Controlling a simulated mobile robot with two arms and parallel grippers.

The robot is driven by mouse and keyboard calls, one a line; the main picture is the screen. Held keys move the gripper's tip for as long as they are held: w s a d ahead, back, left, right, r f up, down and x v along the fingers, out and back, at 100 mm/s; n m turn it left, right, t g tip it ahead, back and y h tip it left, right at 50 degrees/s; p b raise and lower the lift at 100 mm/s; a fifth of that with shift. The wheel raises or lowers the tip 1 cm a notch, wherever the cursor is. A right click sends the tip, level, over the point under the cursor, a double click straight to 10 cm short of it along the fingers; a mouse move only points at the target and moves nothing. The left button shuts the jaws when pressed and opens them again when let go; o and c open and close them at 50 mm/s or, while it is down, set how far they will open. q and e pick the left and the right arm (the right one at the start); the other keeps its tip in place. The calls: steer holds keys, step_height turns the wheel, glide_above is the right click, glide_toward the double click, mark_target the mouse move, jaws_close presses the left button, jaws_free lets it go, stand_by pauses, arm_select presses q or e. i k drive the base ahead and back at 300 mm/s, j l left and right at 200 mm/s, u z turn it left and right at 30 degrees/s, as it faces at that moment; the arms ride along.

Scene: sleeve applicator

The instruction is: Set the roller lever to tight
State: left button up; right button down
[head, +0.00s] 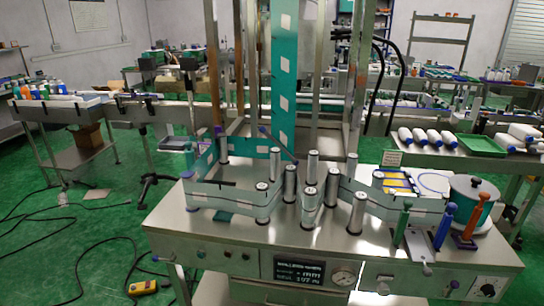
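A steel sleeve machine (250,241) stands in the middle of the head view. Several upright metal rollers carry a pale film band around its top; one roller (291,184) is near the middle. I cannot tell for sure which part is the roller lever. A green-handled lever (402,224) and a blue-handled lever (445,226) stand upright at the right on a metal plate. A thin dark rod (280,145) with a purple end leans behind the rollers. No tight marking is readable. Neither gripper is in view.
Cables and a yellow pendant (142,287) lie on the green floor at left.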

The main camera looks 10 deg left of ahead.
mark_target(155, 257)
steer(key=u, duration=1.2)
